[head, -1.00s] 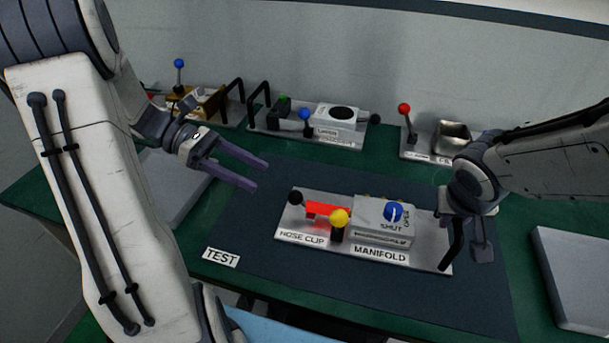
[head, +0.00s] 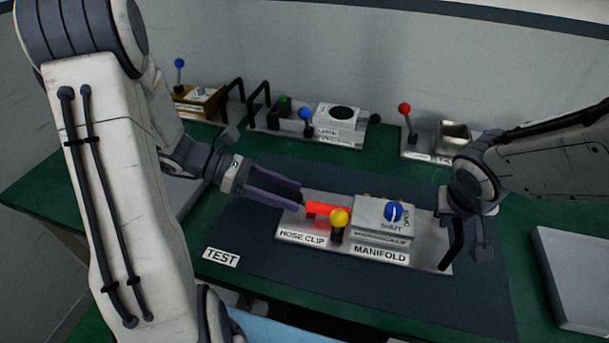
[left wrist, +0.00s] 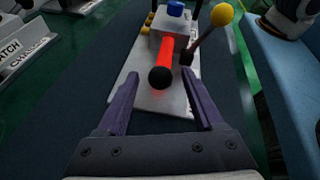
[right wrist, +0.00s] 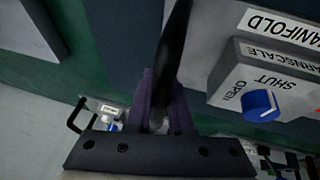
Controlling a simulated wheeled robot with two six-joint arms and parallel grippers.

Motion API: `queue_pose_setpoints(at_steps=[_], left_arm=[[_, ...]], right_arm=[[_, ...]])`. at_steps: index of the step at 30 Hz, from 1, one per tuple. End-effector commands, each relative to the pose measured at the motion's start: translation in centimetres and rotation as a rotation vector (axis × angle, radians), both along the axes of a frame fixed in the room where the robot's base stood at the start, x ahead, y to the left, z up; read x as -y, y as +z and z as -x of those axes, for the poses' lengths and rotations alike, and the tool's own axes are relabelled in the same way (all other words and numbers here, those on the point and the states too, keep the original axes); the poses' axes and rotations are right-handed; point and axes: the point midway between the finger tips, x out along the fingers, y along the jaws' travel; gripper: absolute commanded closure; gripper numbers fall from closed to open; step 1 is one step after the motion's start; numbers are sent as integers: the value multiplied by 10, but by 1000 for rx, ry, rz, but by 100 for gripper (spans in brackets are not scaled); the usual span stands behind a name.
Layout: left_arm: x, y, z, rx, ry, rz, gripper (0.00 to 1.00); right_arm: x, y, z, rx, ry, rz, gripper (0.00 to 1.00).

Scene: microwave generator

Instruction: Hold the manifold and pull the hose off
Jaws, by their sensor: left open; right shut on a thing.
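The manifold (head: 372,235), a grey box with a blue knob (head: 393,211), sits on a silver plate. A red hose (head: 320,208) extends from its left side and ends in a black ball (left wrist: 160,78). A yellow-ball clip lever (head: 339,217) stands beside the hose, tilted in the left wrist view (left wrist: 222,15). My left gripper (head: 299,197) is open, its fingers either side of the black ball, with gaps visible in the left wrist view. My right gripper (right wrist: 163,85) is shut on the plate's black handle (right wrist: 175,35); its fingertips are partly hidden in the head view.
Behind stand a plate with a green and a blue lever (head: 305,115), a red-ball lever (head: 404,108) with a metal cup, and a yellow box (head: 200,100). A grey slab (head: 575,270) lies at right. The dark mat in front is mostly clear.

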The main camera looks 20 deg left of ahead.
Motion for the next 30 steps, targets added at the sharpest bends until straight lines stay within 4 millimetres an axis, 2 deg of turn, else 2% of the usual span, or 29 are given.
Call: queue_pose_setpoints(at_steps=[10,11,12,16,30], left_arm=[[5,-3,-1,1,-1,0,31],[5,-3,-1,1,-1,0,35],[5,-3,-1,1,-1,0,51],[5,-3,-1,1,-1,0,100],[5,-2,-1,1,-1,0,100]], right_arm=[[1,-4,3,-13,-3,4,100],[1,-4,3,-13,-3,4,100],[1,-4,4,-13,-3,4,100],[1,-4,4,-13,-3,4,100],[1,-4,4,-13,-3,4,100]])
